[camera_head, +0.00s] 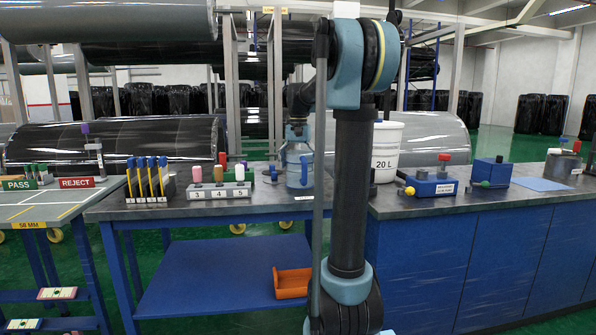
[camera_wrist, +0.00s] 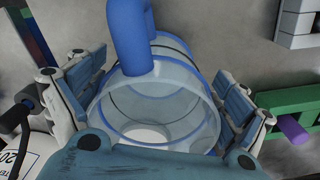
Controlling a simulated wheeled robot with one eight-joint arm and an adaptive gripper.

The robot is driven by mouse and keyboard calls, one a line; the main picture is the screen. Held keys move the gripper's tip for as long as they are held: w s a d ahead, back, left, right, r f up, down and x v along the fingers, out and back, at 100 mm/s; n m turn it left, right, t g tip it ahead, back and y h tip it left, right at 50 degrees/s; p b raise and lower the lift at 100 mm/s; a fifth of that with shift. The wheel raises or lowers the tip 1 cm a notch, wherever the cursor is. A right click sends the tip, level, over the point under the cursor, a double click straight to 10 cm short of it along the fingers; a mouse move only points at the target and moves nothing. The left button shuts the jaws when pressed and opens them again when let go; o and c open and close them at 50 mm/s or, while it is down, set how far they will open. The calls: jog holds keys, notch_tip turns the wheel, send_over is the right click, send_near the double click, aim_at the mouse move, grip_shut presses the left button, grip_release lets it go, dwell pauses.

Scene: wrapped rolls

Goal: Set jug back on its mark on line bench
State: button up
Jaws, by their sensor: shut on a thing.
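The jug (camera_head: 296,172) is clear with blue trim and stands upright at the bench's middle, just left of my dark arm link in the head view. My gripper (camera_head: 298,138) is over its top. In the wrist view the jug (camera_wrist: 150,122) shows from above, with a blue handle, and my gripper (camera_wrist: 160,100) has a pad on each side of it, shut on its body. Its base is at the height of the line bench (camera_head: 255,208) top; I cannot tell whether it touches. A mark under the jug cannot be made out.
A numbered block with coloured handles (camera_head: 218,191) and a rack of yellow-blue tools (camera_head: 147,183) stand to the left. A white 20 L bucket (camera_head: 386,150) is close on the right. Blue fixtures (camera_head: 428,186) and a flat blue sheet (camera_head: 541,184) are farther right.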

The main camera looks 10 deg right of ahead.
jog(key=shift+f, duration=0.55)
jog(key=o, duration=1.5)
jog(key=shift+r, duration=0.1)
notch_tip(320, 180, up, 12)
jog(key=shift+f, duration=0.1)
